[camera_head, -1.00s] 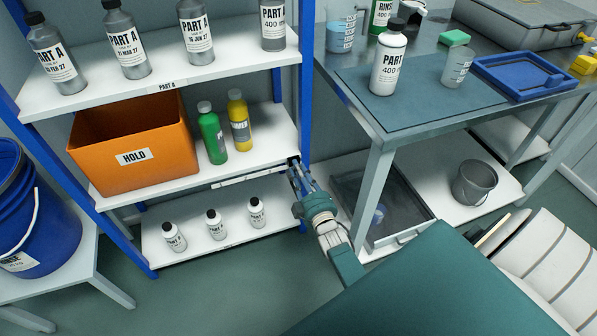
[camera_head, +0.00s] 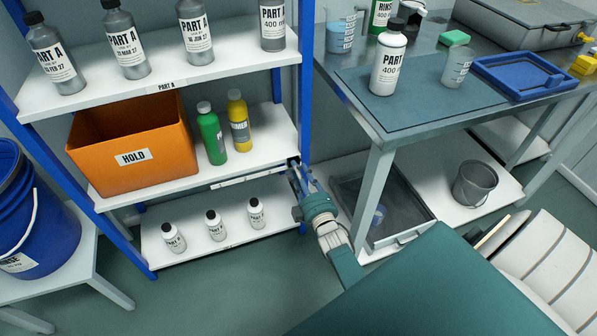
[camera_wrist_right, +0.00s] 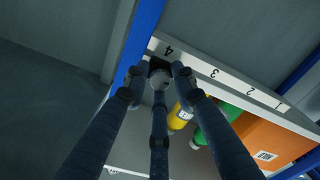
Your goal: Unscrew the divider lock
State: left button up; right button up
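My right gripper (camera_head: 292,168) is at the right end of the middle shelf's front edge, by the blue post. In the right wrist view its three fingers (camera_wrist_right: 160,78) reach to a small dark block (camera_wrist_right: 158,66) under the strip mark 4, probably the divider lock. The fingertips stand around it on both sides and below. A pale round part shows between the tips; I cannot tell whether it is a knob or a fingertip. I cannot tell whether the fingers press on the lock. My left gripper is out of view.
The orange HOLD bin (camera_head: 133,148), a green bottle (camera_head: 212,137) and a yellow bottle (camera_head: 239,122) stand on the middle shelf. Small white bottles (camera_head: 215,225) stand on the shelf below. The workbench (camera_head: 345,105) is close on the right, with a grey tray (camera_head: 398,232) beneath.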

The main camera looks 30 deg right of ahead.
jog(key=shift+o, duration=0.6)
jog(key=v, duration=1.2)
